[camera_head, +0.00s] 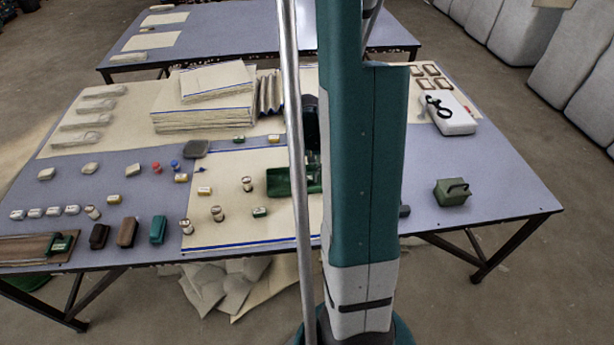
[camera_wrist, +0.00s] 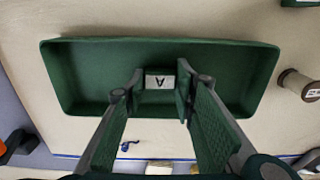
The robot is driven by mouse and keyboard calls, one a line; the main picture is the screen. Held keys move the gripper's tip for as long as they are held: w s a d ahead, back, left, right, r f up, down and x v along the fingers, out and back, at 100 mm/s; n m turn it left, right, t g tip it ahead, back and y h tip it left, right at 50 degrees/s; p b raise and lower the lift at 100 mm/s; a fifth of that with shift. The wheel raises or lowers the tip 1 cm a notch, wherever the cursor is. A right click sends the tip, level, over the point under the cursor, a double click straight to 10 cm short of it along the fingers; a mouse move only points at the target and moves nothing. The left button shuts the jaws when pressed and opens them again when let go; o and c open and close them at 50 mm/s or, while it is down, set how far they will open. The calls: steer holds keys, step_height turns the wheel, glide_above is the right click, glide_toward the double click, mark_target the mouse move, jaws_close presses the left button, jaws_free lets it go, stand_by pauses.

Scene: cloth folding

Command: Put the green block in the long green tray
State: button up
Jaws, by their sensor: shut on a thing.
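In the wrist view, my gripper (camera_wrist: 160,77) is shut on a green block (camera_wrist: 157,97) with a white label marked with a letter, which reads upside down. The fingers grip it from the left and right. The long green tray (camera_wrist: 75,48) lies behind it, and the block shows over the middle of the tray, by its lower wall. I cannot tell whether the block touches the tray floor. The tray looks empty otherwise. In the head view, the tray (camera_head: 279,182) lies on a cream cloth, its right part hidden by my arm, which also hides the held block.
A wooden spool (camera_wrist: 297,84) stands right of the tray. A small blue item (camera_wrist: 128,145) lies below it. In the head view, more spools (camera_head: 217,213) and small blocks (camera_head: 260,212) stand on the cloth. A stack of folded cloth (camera_head: 205,118) is behind.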

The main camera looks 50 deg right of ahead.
mark_target(307, 178)
steer(key=shift+f, duration=0.1)
steer(key=o, duration=0.3)
steer(key=shift+f, duration=0.1)
steer(key=o, duration=0.5)
steer(key=shift+c, duration=0.2)
steer(key=shift+r, duration=0.2)
step_height(307, 178, up, 12)
steer(key=p, duration=0.3)
stand_by(0.4)
